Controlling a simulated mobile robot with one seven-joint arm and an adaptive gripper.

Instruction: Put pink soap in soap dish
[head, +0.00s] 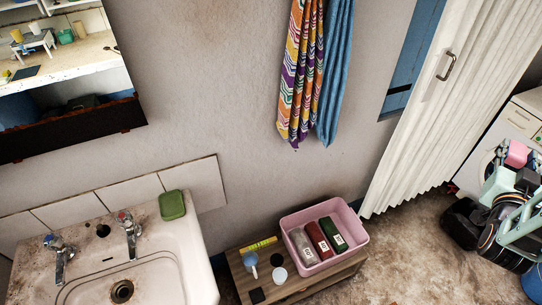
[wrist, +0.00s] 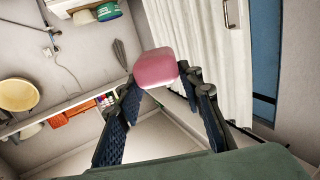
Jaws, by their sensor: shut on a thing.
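The pink soap (head: 517,154) is at the far right of the head view, held up off the floor in front of the white washing machine. In the wrist view the pink soap (wrist: 156,68) sits between the fingertips. My gripper (wrist: 159,78) is shut on it, one finger on each side. A green soap dish (head: 172,205) lies on the back right corner of the washbasin, left of centre in the head view. It is far to the left of my gripper, and I cannot tell from this angle whether anything is in it.
The dirty washbasin (head: 146,268) has two taps. Patterned and blue towels (head: 313,75) hang above.

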